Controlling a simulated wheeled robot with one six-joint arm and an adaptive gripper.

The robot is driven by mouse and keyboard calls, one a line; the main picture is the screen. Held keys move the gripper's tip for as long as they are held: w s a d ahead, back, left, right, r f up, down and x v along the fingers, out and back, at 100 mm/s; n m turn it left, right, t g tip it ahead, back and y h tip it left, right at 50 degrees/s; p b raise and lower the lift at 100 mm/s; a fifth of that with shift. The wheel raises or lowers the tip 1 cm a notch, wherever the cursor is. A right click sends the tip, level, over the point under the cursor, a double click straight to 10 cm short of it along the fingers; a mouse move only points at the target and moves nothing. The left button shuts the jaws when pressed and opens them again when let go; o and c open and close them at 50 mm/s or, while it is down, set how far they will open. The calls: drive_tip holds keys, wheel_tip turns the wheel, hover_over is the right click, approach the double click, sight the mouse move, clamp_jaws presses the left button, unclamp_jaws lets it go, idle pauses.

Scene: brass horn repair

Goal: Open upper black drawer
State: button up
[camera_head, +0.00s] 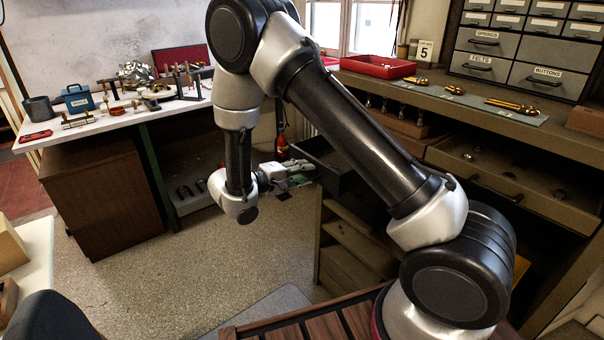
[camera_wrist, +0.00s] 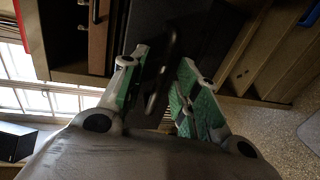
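The upper black drawer (camera_head: 340,178) juts out from the left end of the bench in the head view, and part of its dark inside shows. My gripper (camera_head: 304,174) is at its front. In the wrist view the dark drawer front (camera_wrist: 205,32) fills the top middle, with a black bar handle (camera_wrist: 158,84) on it. My gripper (camera_wrist: 164,62) is open there, with one green-padded finger on each side of the handle. Gaps show between handle and fingers.
The bench holds a red tray (camera_head: 378,67), a grey mat with brass parts (camera_head: 470,98) and a drawer cabinet (camera_head: 520,50). Open wooden shelves (camera_head: 350,245) lie below the black drawer. A white worktable (camera_head: 110,119) with tools stands at left. The floor (camera_head: 215,260) between is clear.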

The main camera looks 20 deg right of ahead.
drive_tip(key=v, duration=1.2)
drive_tip(key=s+d+f+n+g+y, duration=0.1)
drive_tip(key=s+d+f+n+g, duration=0.25)
drive_tip(key=s, duration=0.25)
drive_tip(key=s+d+r+m+t+y, duration=0.1)
drive_tip(key=s+d+r+m+y, duration=0.2)
drive_tip(key=s+d+r+y, duration=0.4)
drive_tip(key=s+d+r+m+t+y, duration=0.1)
drive_tip(key=s+d+r+m+y, duration=0.3)
drive_tip(key=s+d+r, duration=0.8)
wheel_tip(320, 180, up, 5)
drive_tip(key=s+y, duration=0.1)
drive_tip(key=y, duration=0.1)
drive_tip(key=shift+d+y, duration=0.35)
drive_tip(key=shift+y, duration=0.05)
